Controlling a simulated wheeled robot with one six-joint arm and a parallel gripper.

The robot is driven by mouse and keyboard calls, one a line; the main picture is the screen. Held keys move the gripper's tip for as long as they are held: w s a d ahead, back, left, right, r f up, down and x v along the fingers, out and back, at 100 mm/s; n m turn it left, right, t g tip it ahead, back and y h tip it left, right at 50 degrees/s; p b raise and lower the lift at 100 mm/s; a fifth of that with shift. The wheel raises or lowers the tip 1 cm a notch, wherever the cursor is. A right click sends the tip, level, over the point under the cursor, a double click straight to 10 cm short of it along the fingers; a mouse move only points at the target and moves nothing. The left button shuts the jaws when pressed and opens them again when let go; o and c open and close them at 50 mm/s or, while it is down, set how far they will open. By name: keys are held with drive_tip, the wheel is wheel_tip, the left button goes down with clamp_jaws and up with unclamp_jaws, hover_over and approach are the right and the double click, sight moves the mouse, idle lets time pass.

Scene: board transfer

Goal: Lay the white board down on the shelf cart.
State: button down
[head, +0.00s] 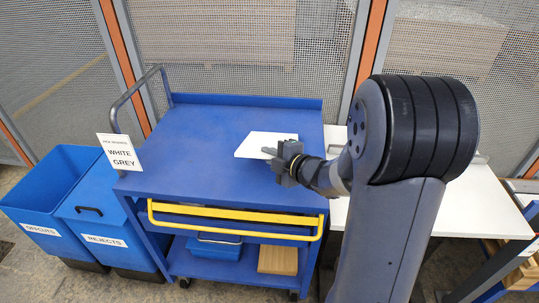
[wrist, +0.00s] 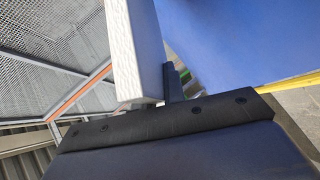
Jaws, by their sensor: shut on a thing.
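The white board (head: 262,144) is held flat over the right part of the blue shelf cart's top (head: 195,135) in the head view. My gripper (head: 276,157) is shut on the board's near right edge. In the wrist view the board (wrist: 135,45) shows edge-on at my gripper's fingers (wrist: 172,82), with the blue cart top (wrist: 235,40) to its right. I cannot tell whether the board touches the cart top or hangs a little above it.
A sign reading WHITE GREY (head: 119,152) stands at the cart's left edge. The cart has a yellow handle (head: 230,220) in front. Two blue bins, OFFCUTS (head: 35,215) and REJECTS (head: 105,215), stand left. A white table (head: 470,205) is at right. The cart top's left and middle are clear.

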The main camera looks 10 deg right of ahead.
drive_tip(key=shift+f, duration=0.1)
drive_tip(key=c, duration=1.4)
unclamp_jaws()
drive_tip(key=shift+o, duration=0.2)
drive_tip(key=shift+r+p, duration=0.2)
drive_tip(key=shift+p, duration=0.3)
drive_tip(key=shift+g+p, duration=0.4)
drive_tip(key=shift+p, duration=0.25)
